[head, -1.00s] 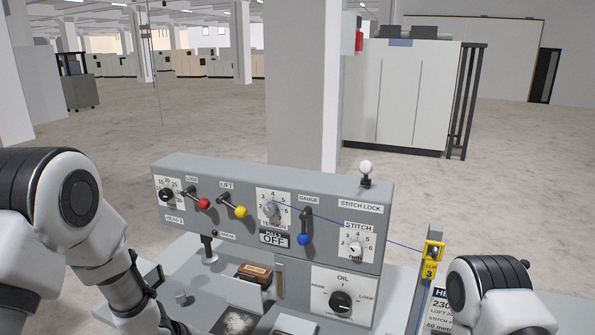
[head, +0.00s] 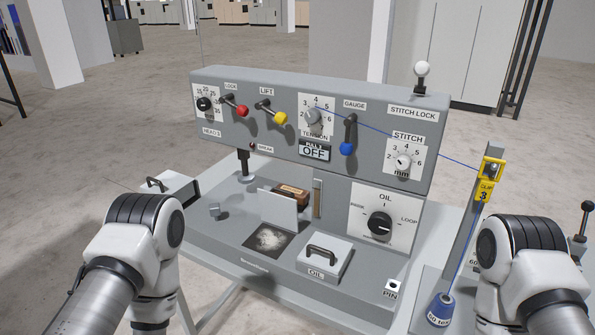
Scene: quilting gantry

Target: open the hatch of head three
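The head panel (head: 270,140) carries a small label that seems to read HEAD 3 (head: 211,132). On the deck in front of it, a pale flat plate (head: 279,213) stands up at the back edge of a dark square recess (head: 268,239). It looks like a hatch standing open. Whitish fluff lies in the recess. A lid with a dark handle, marked OIL (head: 317,274), sits flat to its right. Both my arms show at the lower left and right, but their grippers are out of view.
A wooden-backed brush (head: 292,195) lies behind the plate. The panel has a red knob lever (head: 242,111), a yellow one (head: 281,118), a blue one (head: 347,149) and an OIL dial (head: 380,226). A blue thread runs to the yellow clip (head: 488,179) and down to a cone (head: 440,309).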

